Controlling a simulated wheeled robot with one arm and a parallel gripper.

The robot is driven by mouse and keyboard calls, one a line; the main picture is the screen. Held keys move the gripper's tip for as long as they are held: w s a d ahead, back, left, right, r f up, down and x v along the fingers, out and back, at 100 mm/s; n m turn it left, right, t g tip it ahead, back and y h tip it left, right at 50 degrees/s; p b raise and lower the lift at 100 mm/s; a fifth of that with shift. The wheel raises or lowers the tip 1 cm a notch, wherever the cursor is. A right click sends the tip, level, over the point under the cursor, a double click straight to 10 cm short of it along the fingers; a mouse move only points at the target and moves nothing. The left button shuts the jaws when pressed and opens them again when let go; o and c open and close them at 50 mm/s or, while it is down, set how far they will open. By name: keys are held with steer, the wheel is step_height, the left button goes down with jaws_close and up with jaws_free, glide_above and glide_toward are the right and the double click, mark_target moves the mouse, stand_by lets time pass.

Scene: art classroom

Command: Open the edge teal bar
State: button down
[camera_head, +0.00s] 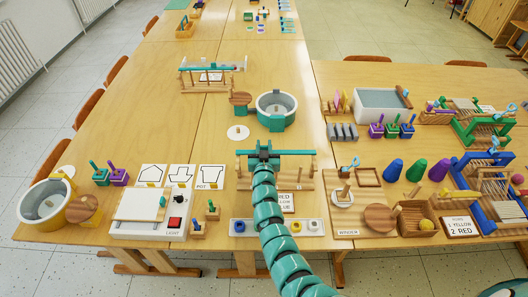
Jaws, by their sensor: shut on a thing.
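A teal bar (296,152) runs left to right across a low wooden rack (300,179) near the middle of the table. My gripper (264,148) is over the bar's middle, left of its centre, and is shut on it. My teal arm comes up from the bottom and hides part of the rack behind it. Another teal bar (200,69) lies along a similar wooden rack farther back. The fingertips are small in this view and the exact contact is hard to make out.
A grey round tub with teal parts (276,104) stands behind the bar, and a white disc (238,132) lies behind left. White picture cards (181,177) and a switch box (150,205) are at left. Pegs, cones and crates crowd the right table. The left-middle tabletop is clear.

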steer(key=c, duration=1.1)
jaws_free()
steer(key=shift+s+b, duration=1.3)
steer(key=shift+s, duration=7.4)
